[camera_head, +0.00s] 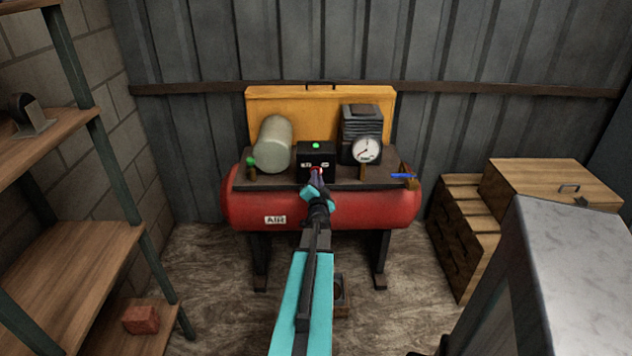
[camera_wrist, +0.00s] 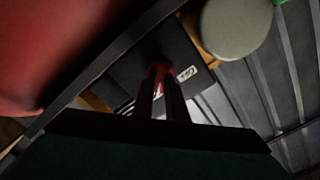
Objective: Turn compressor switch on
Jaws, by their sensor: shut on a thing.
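The compressor (camera_head: 352,207) is a red tank with a flat top, standing against the back wall. My gripper (camera_head: 317,174) is at the front of this box, shut on the red switch (camera_head: 316,170). In the wrist view my gripper's dark fingers (camera_wrist: 163,92) close around the red switch (camera_wrist: 158,71) against the black box (camera_wrist: 180,48). The fingers partly hide the switch, and its exact position is hard to tell.
A round gauge (camera_head: 366,150), a pale cylinder (camera_head: 273,145) and a blue-handled valve (camera_head: 403,176) flank the box. Wooden shelves (camera_head: 70,270) stand at left. A wooden crate (camera_head: 465,240) and a grey metal block (camera_head: 575,260) are at right.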

